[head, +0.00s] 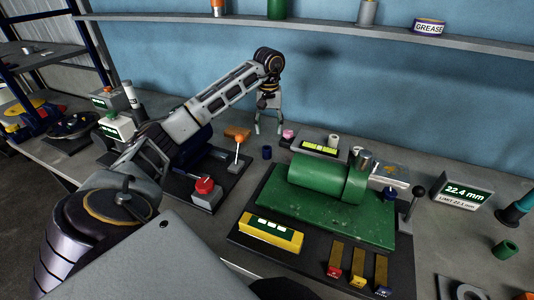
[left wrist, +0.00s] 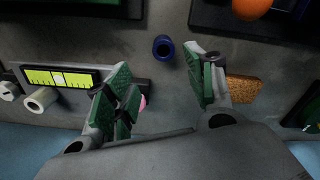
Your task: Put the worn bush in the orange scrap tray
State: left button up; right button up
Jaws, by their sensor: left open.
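My left gripper (head: 268,128) is open and empty, pointing down over the bench behind the green machine. In the left wrist view its green-padded fingers (left wrist: 160,85) are spread apart. A small hollow dark blue bush (head: 267,152) stands on the bench in front of the gripper. It shows in the left wrist view (left wrist: 163,48) beyond the gap between the fingers, not touching them. A pale bush (head: 333,140) and a green bush (head: 506,248) also show. I cannot tell which bush is worn. No orange tray is clearly visible. My right gripper is not in view.
An orange-brown block (head: 237,133) lies left of the gripper, and a pink piece (head: 288,133) right of it. The green machine (head: 330,180) fills the middle. A display (head: 466,194) stands right.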

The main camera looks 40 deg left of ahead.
aim_at(267, 147)
pick_arm(q)
jog(key=shift+f, duration=3.35)
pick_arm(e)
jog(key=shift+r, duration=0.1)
pick_arm(q)
jog(key=shift+f, duration=0.1)
jog(key=shift+s+a+f+p, duration=0.1)
jog(key=shift+f+p, duration=0.1)
jog(key=shift+f, duration=0.6)
jog(key=shift+s+a+f+p, duration=0.1)
jog(key=shift+f+p, duration=0.1)
jog(key=shift+f, duration=1.45)
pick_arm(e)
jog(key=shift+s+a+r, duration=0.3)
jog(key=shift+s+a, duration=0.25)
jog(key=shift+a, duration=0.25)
